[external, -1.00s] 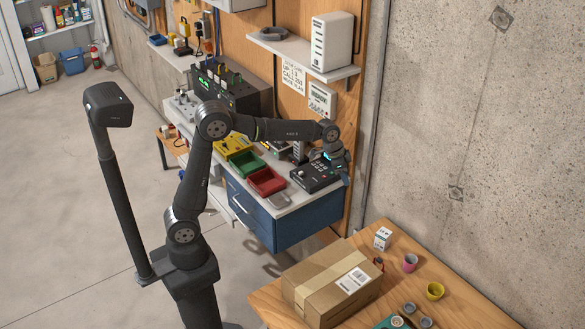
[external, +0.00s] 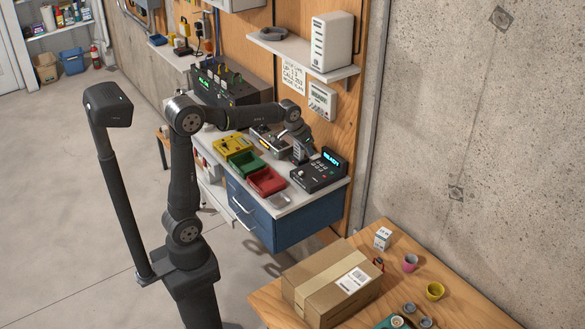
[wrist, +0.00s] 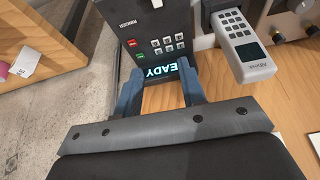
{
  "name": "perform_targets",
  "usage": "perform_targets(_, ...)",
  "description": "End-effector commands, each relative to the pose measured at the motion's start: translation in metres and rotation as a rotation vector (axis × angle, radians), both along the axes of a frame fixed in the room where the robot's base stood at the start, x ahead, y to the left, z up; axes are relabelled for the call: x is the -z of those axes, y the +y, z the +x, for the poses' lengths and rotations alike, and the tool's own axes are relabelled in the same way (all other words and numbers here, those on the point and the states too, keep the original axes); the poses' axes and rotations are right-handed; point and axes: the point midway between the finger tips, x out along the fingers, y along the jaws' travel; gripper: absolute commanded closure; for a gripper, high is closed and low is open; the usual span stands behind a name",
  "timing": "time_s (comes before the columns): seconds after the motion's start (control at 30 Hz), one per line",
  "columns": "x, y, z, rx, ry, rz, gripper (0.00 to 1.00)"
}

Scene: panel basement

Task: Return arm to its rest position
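My gripper (external: 308,150) hangs at the end of my bent arm, above the back of the blue-fronted bench (external: 300,216), close to the black keypad device (external: 318,174). In the wrist view, the two blue fingers of my gripper (wrist: 160,78) stand apart with nothing held between them. The keypad device (wrist: 150,28) is beyond them, and its lit display, partly covered by a finger, shows letters ending in "EADY". The fingers look clear of the device, though the exact distance is hard to tell.
Yellow (external: 233,145), green (external: 247,163) and red (external: 266,181) bins sit left of the keypad device. A white handheld meter (wrist: 241,45) is beside it in the wrist view. A shelf (external: 305,55) overhangs the bench. A cardboard box (external: 330,282) stands on the front wooden table.

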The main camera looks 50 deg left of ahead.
Motion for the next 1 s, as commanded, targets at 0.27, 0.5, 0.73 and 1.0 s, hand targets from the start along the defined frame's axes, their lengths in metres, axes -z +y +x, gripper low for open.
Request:
perform_targets(0.27,-0.001,-0.012,-0.002,0.011,-0.002,-0.001,0.63)
perform_targets(0.5,-0.001,-0.014,-0.002,0.015,-0.001,0.0,0.63)
perform_targets(0.73,-0.001,-0.013,-0.002,0.015,-0.001,0.0,0.27)
perform_targets(1.0,-0.002,-0.042,0.01,0.023,0.023,-0.016,0.0)
